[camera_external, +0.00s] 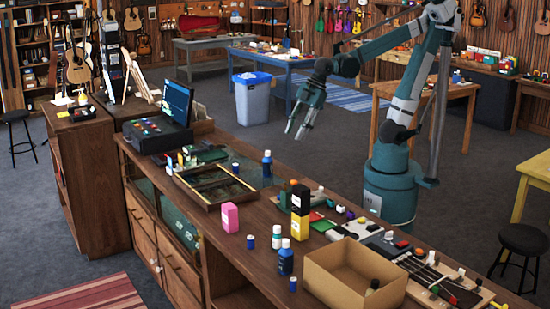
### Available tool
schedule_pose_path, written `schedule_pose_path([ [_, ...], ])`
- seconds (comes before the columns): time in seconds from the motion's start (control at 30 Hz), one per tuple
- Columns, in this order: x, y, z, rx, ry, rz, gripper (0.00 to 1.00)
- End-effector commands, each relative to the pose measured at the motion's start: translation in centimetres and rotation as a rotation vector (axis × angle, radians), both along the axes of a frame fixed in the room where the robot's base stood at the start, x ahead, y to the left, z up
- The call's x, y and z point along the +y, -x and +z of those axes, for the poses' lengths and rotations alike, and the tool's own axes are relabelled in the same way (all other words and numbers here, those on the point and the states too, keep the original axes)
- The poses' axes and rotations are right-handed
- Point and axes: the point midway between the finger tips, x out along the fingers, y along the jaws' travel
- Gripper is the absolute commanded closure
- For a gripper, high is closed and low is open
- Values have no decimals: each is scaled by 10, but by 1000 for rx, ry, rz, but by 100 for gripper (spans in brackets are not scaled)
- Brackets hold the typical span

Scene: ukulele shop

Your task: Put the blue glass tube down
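My gripper (295,132) is raised above and behind the counter, pointing down. Its two fingers are apart and I see nothing between them. Several small blue cylinders that could be the blue glass tube stand on the counter (195,228): one (250,241) right of the pink box, one (235,168) near the wooden tray, one (293,284) at the front edge. They are too small to tell whether any is glass. My gripper is apart from all of them.
Blue bottles (267,168) (285,259), a white bottle (276,237), a pink box (230,217) and black and yellow boxes (300,212) stand on the counter. A divided wooden tray (213,206) lies left. An open cardboard box (330,291) and a fretboard (435,278) fill the right end.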

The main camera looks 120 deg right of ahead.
Motion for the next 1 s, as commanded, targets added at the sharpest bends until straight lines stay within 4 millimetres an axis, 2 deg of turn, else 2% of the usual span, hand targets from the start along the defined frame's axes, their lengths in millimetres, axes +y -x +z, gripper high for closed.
schedule_pose_path([
  [0.2, 39, 27, -1, -61, -52, -58, 66],
  [0.6, 95, 73, -11, -164, -171, -164, 66],
  [0.8, 110, 87, -15, -195, -216, -197, 66],
  [1.0, 114, 91, -17, -203, -230, -209, 66],
])
